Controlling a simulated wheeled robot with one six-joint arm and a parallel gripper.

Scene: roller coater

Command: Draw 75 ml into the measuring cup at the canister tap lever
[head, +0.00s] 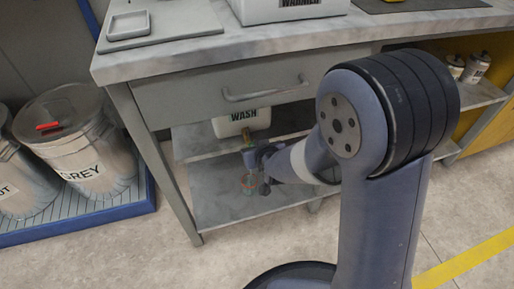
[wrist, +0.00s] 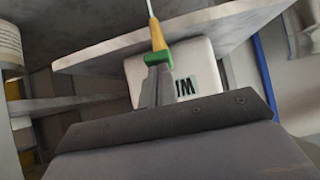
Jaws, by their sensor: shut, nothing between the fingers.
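The white canister marked WASH (head: 240,124) stands on the upper shelf under the workbench. Its tap shows as a small yellowish piece in front of it. In the wrist view the tap (wrist: 157,42) is yellow and green, in front of the white canister (wrist: 196,62). My gripper (wrist: 158,64) is shut and empty, its tips at the green part; I cannot tell whether they touch it. In the head view my gripper (head: 248,150) is just below and in front of the canister. A clear shape with reddish marks (head: 249,184), perhaps the measuring cup, is below it, partly hidden.
A closed drawer with a bar handle (head: 265,93) is above the canister. The lower shelf (head: 212,203) and a bench leg are close to my arm. Waste bins, one marked GREY (head: 85,150), stand at left. Small bottles (head: 474,68) sit on a shelf at right.

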